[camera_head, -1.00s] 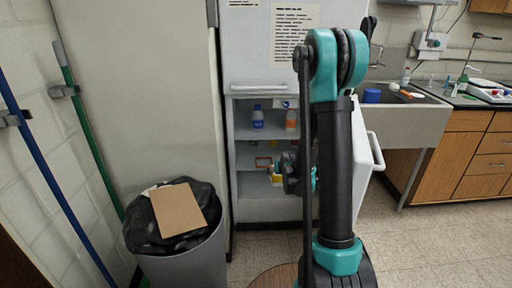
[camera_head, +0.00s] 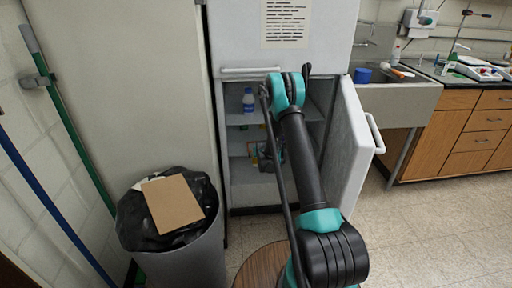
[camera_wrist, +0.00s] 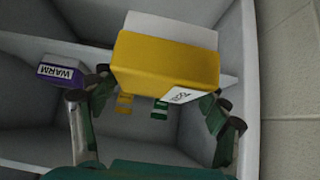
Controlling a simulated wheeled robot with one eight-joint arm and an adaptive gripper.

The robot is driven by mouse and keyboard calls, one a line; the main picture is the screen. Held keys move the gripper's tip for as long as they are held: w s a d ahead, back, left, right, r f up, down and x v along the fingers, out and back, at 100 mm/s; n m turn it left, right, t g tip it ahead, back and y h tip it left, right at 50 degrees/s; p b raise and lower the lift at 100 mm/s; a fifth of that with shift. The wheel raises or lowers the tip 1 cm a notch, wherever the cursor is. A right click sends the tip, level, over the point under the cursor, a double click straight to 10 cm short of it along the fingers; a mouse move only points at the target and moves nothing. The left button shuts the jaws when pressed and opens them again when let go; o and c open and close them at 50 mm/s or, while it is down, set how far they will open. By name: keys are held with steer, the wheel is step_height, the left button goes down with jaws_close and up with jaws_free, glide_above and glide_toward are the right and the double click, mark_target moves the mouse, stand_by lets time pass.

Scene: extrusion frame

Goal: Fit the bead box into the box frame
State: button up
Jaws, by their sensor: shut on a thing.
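A yellow box with a white top and a small white label, which I take for the bead box (camera_wrist: 165,62), sits between the fingers of my gripper (camera_wrist: 157,88) in the wrist view. The gripper is shut on it, inside the open white fridge. In the head view my gripper (camera_head: 270,155) is at the lower shelf, partly hidden by my arm, with a bit of yellow beside it. I cannot make out a box frame for certain. Small yellow (camera_wrist: 125,104) and green (camera_wrist: 160,109) pieces show below the box and may belong to one.
A blue-labelled bottle (camera_head: 248,101) stands on the upper shelf. The fridge door (camera_head: 352,145) is open to the right. A bin (camera_head: 185,245) stands at the left front.

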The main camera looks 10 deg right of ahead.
steer(key=w, duration=1.5)
steer(key=w+f, duration=0.1)
steer(key=w, duration=0.1)
steer(key=shift+w+f, duration=0.15)
steer(key=shift+f, duration=0.05)
steer(key=shift+f, duration=0.1)
steer(key=o, duration=1.5)
steer(key=shift+c, duration=0.2)
